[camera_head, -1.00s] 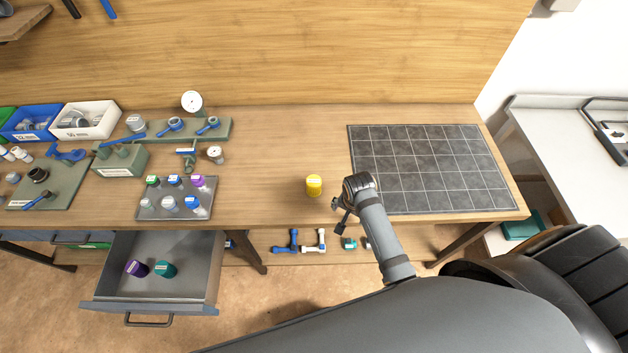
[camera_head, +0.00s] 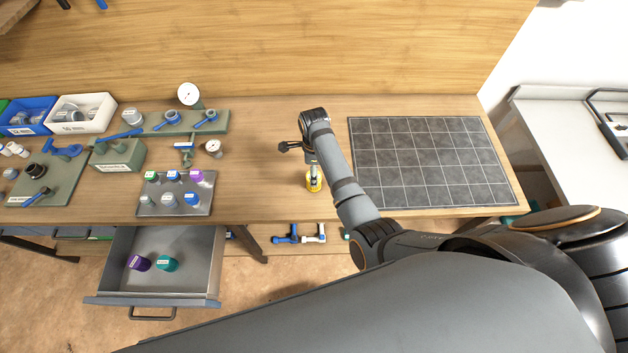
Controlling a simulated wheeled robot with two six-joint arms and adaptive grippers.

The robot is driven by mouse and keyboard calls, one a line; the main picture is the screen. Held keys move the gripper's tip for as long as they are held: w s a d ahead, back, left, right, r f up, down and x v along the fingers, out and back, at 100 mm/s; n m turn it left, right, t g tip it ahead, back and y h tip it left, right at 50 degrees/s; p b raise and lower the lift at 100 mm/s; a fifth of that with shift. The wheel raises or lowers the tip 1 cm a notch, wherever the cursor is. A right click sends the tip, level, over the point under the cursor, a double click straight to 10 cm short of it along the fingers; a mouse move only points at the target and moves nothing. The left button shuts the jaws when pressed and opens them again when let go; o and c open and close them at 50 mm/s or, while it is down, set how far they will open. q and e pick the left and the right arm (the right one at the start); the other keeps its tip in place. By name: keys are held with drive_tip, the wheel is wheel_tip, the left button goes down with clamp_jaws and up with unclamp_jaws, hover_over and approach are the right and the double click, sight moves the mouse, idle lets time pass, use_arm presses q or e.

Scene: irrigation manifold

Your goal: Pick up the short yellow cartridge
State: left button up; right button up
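The short yellow cartridge (camera_head: 314,184) stands on the wooden bench, left of the dark gridded mat. My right arm comes in from the lower right, and its wrist is above and just behind the cartridge. My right gripper (camera_head: 311,163) points down at the cartridge, and its dark parts cover the cartridge's top in the picture. Its fingers are small and mostly hidden by the wrist, so I cannot tell whether they are open or touch the cartridge. My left gripper is not in view.
A grey tray (camera_head: 150,208) with several capped cartridges lies left on the bench (camera_head: 255,180). An open drawer (camera_head: 205,262) below holds a purple (camera_head: 139,263) and a teal cartridge (camera_head: 167,264). The gridded mat (camera_head: 430,160) is clear. A gauge (camera_head: 189,95) stands at the back.

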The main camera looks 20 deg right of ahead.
drive_tip(key=shift+f, duration=0.6)
drive_tip(key=shift+w+f, duration=0.15)
drive_tip(key=shift+f, duration=0.35)
wheel_tip(320, 180, down, 5)
drive_tip(key=b, duration=0.4)
drive_tip(key=shift+a, duration=0.1)
drive_tip(key=shift+r, duration=0.1)
drive_tip(key=c, duration=1.3)
drive_tip(key=shift+s, duration=0.2)
drive_tip(key=shift+r, duration=0.1)
